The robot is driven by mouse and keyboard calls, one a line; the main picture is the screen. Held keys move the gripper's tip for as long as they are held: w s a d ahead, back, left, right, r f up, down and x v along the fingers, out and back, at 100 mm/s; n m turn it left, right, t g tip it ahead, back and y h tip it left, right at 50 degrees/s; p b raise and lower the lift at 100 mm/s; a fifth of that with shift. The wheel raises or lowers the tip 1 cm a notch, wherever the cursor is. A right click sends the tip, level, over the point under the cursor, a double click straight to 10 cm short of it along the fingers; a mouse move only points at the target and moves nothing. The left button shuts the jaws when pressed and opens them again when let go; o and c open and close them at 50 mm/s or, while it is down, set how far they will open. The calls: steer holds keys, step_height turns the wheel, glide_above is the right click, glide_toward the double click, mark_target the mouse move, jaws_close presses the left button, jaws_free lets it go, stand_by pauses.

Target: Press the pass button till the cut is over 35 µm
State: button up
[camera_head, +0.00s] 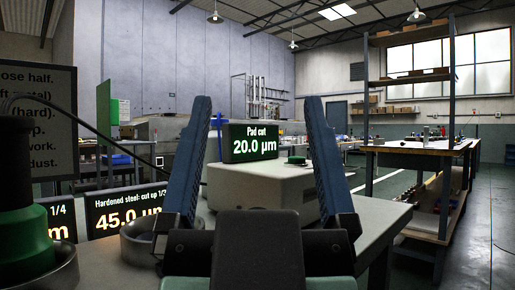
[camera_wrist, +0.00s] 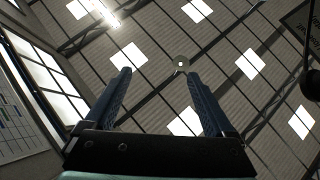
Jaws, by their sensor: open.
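The Pad cut display (camera_head: 252,144) reads 20.0 µm in green digits on black. It stands on a pale housing (camera_head: 262,188) beyond my gripper. My gripper (camera_head: 258,100) is open and empty, fingers pointing up, in front of the housing. In the wrist view my gripper (camera_wrist: 158,73) faces the ceiling, with nothing between its fingers.
A hardened steel display (camera_head: 123,208) reads 45.0 µm at left, beside a partly cut-off display (camera_head: 60,218). A round metal dish (camera_head: 140,244) stands by the left finger. A large green object (camera_head: 25,225) and a text sign (camera_head: 40,120) are far left.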

jaws_close()
stand_by(0.5)
stand_by(1.3)
